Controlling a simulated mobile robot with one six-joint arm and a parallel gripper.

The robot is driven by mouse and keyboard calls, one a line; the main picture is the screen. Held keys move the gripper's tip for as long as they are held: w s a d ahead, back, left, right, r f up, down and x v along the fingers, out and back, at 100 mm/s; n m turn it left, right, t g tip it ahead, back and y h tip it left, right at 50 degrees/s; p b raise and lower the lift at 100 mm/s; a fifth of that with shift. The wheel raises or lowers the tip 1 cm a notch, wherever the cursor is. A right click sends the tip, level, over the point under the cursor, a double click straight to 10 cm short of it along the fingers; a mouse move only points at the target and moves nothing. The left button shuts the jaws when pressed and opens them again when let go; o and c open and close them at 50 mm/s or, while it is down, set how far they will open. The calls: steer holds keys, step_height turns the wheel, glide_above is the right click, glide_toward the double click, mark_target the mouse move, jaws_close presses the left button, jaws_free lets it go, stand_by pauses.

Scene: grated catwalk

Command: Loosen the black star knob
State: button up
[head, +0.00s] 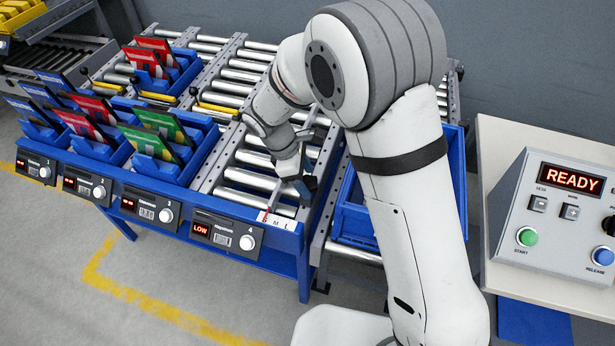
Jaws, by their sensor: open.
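My gripper (300,187) is small in the head view, low over the front end of the empty roller lane (252,178), just behind the S-M-L scale label (277,221). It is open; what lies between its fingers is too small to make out. I cannot clearly identify a black star knob. A black knob (608,226) is cut off at the right edge, on the control box, and its shape cannot be told. My arm and gripper hide part of the lane, where a knob could be covered.
Blue bins (152,160) with red, green and blue cards fill the lanes at left. A display (227,235) reads LOW. A blue crate (350,222) sits behind my arm. The control box (550,215) reads READY.

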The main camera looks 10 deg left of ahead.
steer(key=v, duration=0.7)
steer(key=shift+r+b, duration=0.3)
steer(key=shift+r, duration=0.1)
steer(key=shift+a, duration=0.15)
steer(key=s+d+r+m+y, duration=0.1)
steer(key=d+r+m, duration=0.3)
steer(key=d, duration=0.5)
steer(key=s+d+r+m+y, duration=0.1)
steer(key=d+r+m+y, duration=0.1)
steer(key=d+r+m, duration=0.45)
steer(key=s+d+m+t+y, duration=0.1)
steer(key=s+d+m+t, duration=0.1)
steer(key=s+d+m, duration=0.7)
steer(key=s+d, duration=0.2)
steer(key=d, duration=0.4)
steer(key=shift+d+f+y, duration=0.15)
steer(key=shift+d+y, duration=0.15)
steer(key=shift+d, duration=0.05)
